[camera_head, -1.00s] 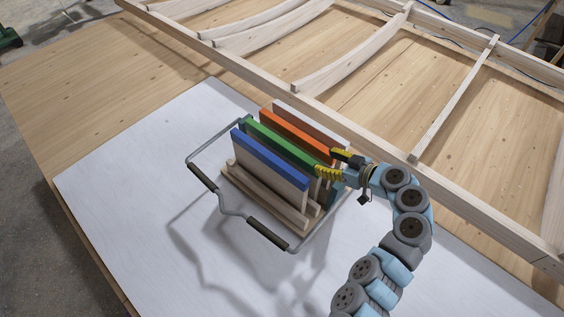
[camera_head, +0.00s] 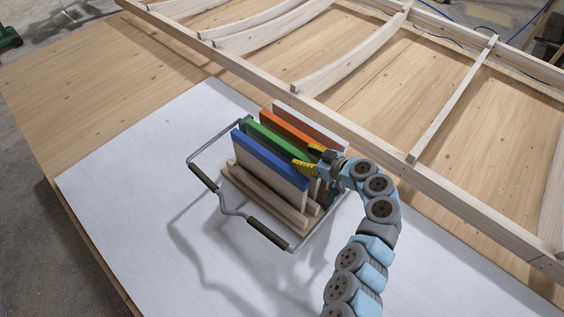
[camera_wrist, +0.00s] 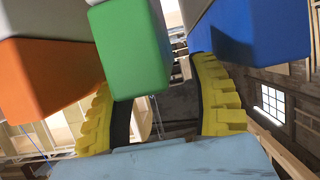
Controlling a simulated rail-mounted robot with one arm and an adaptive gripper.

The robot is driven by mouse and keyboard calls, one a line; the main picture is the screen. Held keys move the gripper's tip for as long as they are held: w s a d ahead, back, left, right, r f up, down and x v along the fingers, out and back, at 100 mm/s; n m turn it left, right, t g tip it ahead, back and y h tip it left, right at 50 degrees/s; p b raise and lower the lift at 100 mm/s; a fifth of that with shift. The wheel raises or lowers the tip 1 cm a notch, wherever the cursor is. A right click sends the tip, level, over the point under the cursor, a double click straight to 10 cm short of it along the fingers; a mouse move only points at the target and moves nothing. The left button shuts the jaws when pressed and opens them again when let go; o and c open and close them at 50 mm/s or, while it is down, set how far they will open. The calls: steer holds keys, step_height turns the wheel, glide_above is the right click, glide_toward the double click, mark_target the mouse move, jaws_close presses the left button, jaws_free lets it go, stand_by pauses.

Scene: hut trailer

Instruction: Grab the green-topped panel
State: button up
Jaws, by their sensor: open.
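The green-topped panel (camera_head: 272,140) stands in a slotted wooden rack (camera_head: 262,200), between a blue-topped panel (camera_head: 265,160) and an orange-topped panel (camera_head: 287,126). My gripper (camera_head: 309,156) is open at the right end of the panels, one yellow finger on each side of the green top's end. In the wrist view the green end (camera_wrist: 135,65) lies between the two fingers (camera_wrist: 155,85), nearer the left one. The orange end (camera_wrist: 50,75) is at left and the blue end (camera_wrist: 250,35) at right. I cannot tell whether either finger touches the green panel.
A white-topped panel (camera_head: 312,120) stands behind the orange one. A metal carrying frame with dark grips (camera_head: 267,234) surrounds the rack on a white sheet (camera_head: 130,170). A wooden lattice frame (camera_head: 345,125) lies behind. The sheet's left part is clear.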

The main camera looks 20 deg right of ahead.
steer(key=shift+x, duration=1.05)
jaws_close()
steer(key=shift+r, duration=0.1)
